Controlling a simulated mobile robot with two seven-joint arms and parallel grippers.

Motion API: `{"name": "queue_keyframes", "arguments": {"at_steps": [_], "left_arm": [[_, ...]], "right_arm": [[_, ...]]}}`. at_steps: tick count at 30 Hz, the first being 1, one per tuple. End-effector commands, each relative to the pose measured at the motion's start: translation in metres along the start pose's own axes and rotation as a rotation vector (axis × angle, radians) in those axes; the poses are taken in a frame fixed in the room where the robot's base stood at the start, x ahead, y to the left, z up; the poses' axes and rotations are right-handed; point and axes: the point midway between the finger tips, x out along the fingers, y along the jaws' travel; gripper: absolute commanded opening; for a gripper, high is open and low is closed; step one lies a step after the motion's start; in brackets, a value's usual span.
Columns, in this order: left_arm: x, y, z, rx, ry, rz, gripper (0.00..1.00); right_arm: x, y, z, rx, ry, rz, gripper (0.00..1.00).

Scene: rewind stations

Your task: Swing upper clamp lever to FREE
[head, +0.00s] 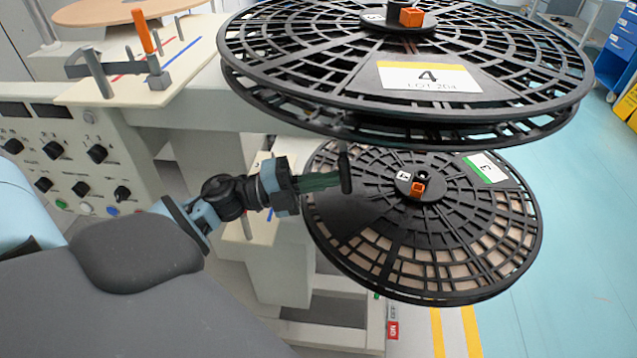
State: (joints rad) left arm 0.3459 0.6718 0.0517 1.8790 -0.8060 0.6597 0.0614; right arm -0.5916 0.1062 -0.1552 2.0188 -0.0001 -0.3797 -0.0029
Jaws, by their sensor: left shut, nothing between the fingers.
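An orange lever (143,32) stands nearly upright on a cream plate at the upper left. I cannot tell if it is the upper clamp lever, and no FREE mark is readable. My left gripper (334,181) is shut and empty, below the rim of the upper reel and in front of the lower reel's left side. A short dark upright bar (345,173) shows at its fingertips; I cannot tell if they touch it. Its top runs up towards the upper reel (500,45). My right gripper is not in view.
The lower reel (470,225) lies close to my left gripper. Orange blocks sit on the upper hub (411,17) and lower hub (418,189). A knob panel (75,155) stands at left. Clear blue floor (580,200) lies at right.

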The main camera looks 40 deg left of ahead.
Motion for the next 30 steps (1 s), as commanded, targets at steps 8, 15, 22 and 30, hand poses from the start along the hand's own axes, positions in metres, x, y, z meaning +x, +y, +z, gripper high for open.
{"name": "queue_keyframes", "arguments": {"at_steps": [8, 15, 22, 30], "left_arm": [[0.021, 0.017, -0.004, -0.057, -0.001, -0.250, 0.00], [0.042, 0.016, -0.009, -0.097, 0.000, -0.461, 0.00], [0.058, 0.009, -0.012, -0.115, 0.002, -0.585, 0.00], [0.077, 0.001, -0.016, -0.116, 0.003, -0.582, 0.00]], "right_arm": [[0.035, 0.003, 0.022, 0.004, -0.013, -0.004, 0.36], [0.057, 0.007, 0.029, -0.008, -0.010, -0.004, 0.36], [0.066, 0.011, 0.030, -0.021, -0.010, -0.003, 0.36], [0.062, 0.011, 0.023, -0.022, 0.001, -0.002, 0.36]]}}
